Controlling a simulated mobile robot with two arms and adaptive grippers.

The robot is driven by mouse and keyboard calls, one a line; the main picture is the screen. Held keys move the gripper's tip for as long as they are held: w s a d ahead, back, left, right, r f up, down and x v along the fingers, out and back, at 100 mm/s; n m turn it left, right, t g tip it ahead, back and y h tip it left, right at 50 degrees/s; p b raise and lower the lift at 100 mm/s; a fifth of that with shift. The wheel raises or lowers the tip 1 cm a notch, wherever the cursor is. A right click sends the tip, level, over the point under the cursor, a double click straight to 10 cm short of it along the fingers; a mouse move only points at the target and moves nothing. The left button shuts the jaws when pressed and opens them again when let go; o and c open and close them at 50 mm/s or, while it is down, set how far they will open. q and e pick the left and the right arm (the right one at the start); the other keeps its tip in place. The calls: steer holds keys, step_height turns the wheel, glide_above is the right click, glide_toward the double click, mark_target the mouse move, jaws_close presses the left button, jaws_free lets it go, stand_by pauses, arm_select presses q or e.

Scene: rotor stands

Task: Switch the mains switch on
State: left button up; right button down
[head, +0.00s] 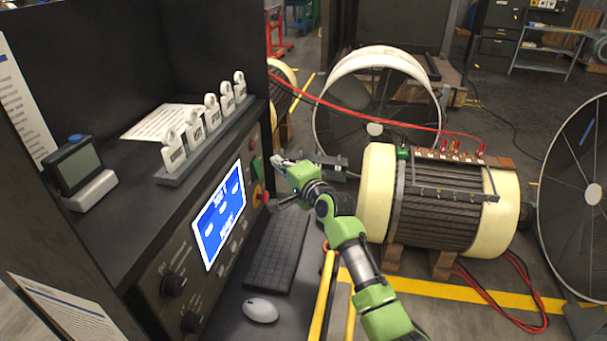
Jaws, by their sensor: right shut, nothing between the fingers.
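The control panel (150,280) on the left bench faces right. Near its far end is a red knob on a yellow base (257,194), with a small green and red control (256,166) just above it. I cannot tell for certain which is the mains switch, nor its position. My right gripper (277,161), on a green and grey arm from the lower right, is shut and empty. It points left at the panel's far end, close to these controls; I cannot tell whether it touches. My left gripper is not in view.
A lit blue screen (219,216) and dark knobs sit on the panel. A keyboard (278,252) and mouse (260,309) lie below it. A yellow rail (323,297) stands beside the arm. A large motor (440,205) with red cables stands to the right.

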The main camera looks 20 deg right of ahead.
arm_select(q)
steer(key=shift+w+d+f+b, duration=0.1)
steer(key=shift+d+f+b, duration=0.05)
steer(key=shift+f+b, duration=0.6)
arm_select(e)
steer(key=v, duration=0.9)
steer(key=shift+s+a, duration=0.2)
steer(key=shift+s, duration=0.05)
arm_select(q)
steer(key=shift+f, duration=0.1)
